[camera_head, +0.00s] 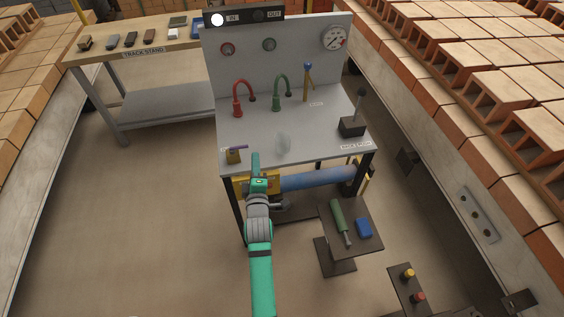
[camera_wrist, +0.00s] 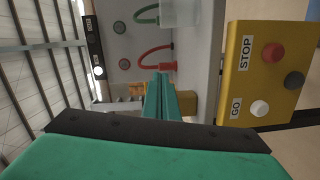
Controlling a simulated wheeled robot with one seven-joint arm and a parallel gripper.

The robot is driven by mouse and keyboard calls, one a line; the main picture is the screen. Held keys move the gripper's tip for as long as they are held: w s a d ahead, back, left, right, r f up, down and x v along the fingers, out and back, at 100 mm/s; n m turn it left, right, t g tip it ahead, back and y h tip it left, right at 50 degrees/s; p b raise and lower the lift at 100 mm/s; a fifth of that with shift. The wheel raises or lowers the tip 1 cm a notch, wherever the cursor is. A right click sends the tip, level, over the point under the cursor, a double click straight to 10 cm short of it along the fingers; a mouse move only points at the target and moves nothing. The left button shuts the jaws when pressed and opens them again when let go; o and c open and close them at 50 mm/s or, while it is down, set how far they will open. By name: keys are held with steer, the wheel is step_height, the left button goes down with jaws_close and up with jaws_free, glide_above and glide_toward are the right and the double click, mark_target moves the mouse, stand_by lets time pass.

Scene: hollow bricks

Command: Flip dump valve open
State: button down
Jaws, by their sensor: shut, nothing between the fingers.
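A small brass-coloured valve (camera_head: 233,157) with a purple lever (camera_head: 239,148) sits at the front left corner of the grey bench (camera_head: 300,140). A small label beside it is too small to read; I take it to be the dump valve. My gripper (camera_head: 255,156) is shut and empty, just right of the valve at the bench's front edge. In the wrist view my green fingers (camera_wrist: 160,92) are together, and a brass-coloured block (camera_wrist: 184,103) shows partly hidden behind them. I cannot tell whether the fingers touch the valve or its lever. The lever lies about level.
A clear cylinder (camera_head: 283,145) stands right of my gripper. Red (camera_head: 238,98) and green (camera_head: 277,93) hoses, a yellow-and-blue lever (camera_head: 307,82) and a black lever box (camera_head: 352,126) stand behind. A yellow STOP/GO box (camera_wrist: 263,75) is close at right in the wrist view.

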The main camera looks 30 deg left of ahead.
steer(key=w+d, duration=0.4)
steer(key=d, duration=0.3)
steer(key=shift+w+d+r, duration=0.2)
steer(key=shift+d, duration=0.1)
stand_by(0.4)
